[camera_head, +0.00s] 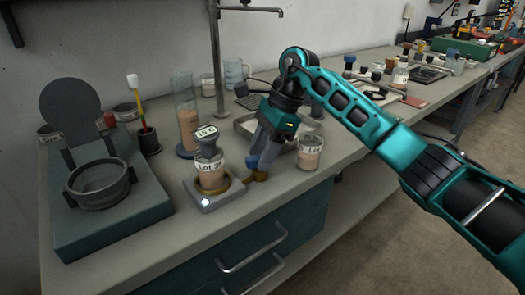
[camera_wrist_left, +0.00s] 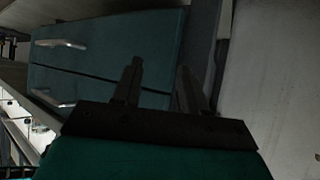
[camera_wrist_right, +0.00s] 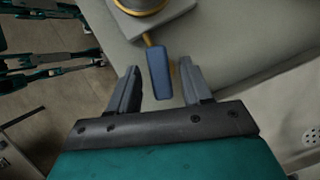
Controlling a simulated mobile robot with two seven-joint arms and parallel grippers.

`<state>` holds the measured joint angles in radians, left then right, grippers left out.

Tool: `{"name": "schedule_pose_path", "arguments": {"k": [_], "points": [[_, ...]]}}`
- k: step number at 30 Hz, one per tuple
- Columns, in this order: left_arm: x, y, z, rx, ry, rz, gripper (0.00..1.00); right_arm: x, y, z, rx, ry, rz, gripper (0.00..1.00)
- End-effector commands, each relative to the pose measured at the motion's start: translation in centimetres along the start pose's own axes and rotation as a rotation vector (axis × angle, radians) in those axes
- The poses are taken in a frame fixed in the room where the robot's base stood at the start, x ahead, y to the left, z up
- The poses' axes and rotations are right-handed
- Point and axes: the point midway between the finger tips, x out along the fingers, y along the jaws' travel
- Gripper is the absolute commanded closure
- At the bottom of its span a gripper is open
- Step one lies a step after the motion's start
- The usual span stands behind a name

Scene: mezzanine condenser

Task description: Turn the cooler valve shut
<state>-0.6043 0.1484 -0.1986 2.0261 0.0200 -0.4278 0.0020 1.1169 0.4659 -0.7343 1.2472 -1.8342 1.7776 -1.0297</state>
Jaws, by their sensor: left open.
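The cooler (camera_head: 205,197) is a grey block with a brass ring, and a capped jar marked "Lot 2" (camera_head: 212,178) stands in it. Its valve lever (camera_wrist_right: 160,74) is blue, on a brass stem (camera_wrist_right: 148,40) at the block's side in the right wrist view. My right gripper (camera_head: 258,172) points down beside the cooler. In the right wrist view its open fingers (camera_wrist_right: 159,70) stand on either side of the lever, with gaps visible. In the head view the gripper largely hides the lever. My left gripper (camera_wrist_left: 158,72) is open and empty, away from the bench top, seen only in its wrist view.
A tall cylinder (camera_head: 187,115) and a stand rod (camera_head: 216,60) are behind the cooler. A green unit with a bowl (camera_head: 100,185) is left. Drawers (camera_head: 250,245) lie below the bench edge.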

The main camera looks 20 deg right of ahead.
Motion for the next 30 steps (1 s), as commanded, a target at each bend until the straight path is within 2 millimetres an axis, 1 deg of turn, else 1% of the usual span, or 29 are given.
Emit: {"name": "schedule_pose_path", "arguments": {"k": [1,2,15,23,30], "points": [[0.0,-0.01,-0.02,0.001,0.0,0.0,0.57,-0.01,0.0,0.01,0.0,0.0,0.0,0.55],[0.0,-0.02,-0.02,0.001,0.0,0.0,0.57,-0.01,0.0,0.01,0.0,0.0,0.0,0.58],[0.02,-0.09,0.01,0.001,0.0,-0.002,0.57,-0.04,0.0,0.0,0.0,0.0,0.0,1.0],[0.04,-0.14,0.12,0.001,-0.003,-0.003,0.57,-0.05,0.01,-0.03,0.009,0.001,-0.003,1.0],[-0.03,-0.19,0.05,0.001,-0.003,-0.004,0.57,-0.11,0.08,-0.07,0.087,0.002,-0.037,1.0]]}}
